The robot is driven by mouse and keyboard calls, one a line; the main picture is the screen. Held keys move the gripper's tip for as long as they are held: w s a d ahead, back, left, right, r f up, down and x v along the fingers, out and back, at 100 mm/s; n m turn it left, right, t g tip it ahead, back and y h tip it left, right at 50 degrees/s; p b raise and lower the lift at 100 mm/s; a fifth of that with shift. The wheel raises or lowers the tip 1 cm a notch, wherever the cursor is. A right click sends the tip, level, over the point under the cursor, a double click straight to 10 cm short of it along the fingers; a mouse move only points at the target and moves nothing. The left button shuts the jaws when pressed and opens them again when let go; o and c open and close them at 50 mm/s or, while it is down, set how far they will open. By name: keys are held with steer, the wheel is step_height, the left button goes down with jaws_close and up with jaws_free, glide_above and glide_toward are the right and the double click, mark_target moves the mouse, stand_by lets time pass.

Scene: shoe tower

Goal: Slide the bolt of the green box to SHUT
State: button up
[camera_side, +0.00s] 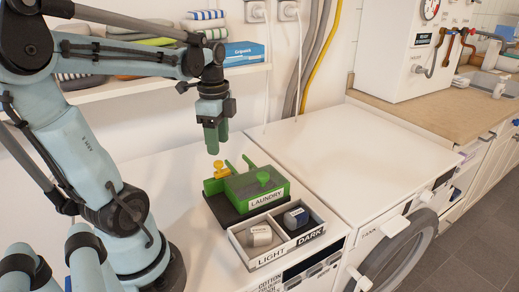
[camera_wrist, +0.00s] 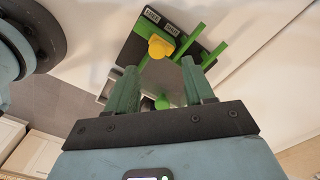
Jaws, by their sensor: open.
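The green box (camera_side: 262,188), labelled LAUNDRY, stands on a dark board (camera_side: 222,208) on the white worktop in the side view. Its yellow bolt knob (camera_side: 221,170) is at the box's back left, and it also shows in the wrist view (camera_wrist: 160,47). A small green knob (camera_side: 263,177) sits on top of the box. My gripper (camera_side: 216,150) hangs above the yellow knob, fingers down and apart from it. In the wrist view my gripper (camera_wrist: 160,70) has its two green fingers spread with nothing between them. Two small labels (camera_wrist: 162,21) beside the bolt are too small to read surely.
A divided tray marked LIGHT and DARK (camera_side: 275,243) stands in front of the box, with a pale roll (camera_side: 259,235) and a dark blue roll (camera_side: 296,218) inside. A shelf (camera_side: 120,88) with folded cloths is behind. The worktop to the right is clear.

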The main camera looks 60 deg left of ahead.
mark_target(220, 162)
step_height(220, 162, up, 7)
steer(key=shift+f, duration=0.15)
stand_by(0.4)
steer(key=w+d+f+n+t, duration=0.2)
steer(key=d+f+n+t, duration=0.1)
steer(key=d, duration=0.5)
steer(key=w+d+f+n+t, duration=0.3)
steer(key=d+f+n+t, duration=0.1)
steer(key=d, duration=0.4)
steer(key=shift+d+f+n, duration=0.15)
steer(key=shift+f+n, duration=0.5)
steer(key=shift+n, duration=0.35)
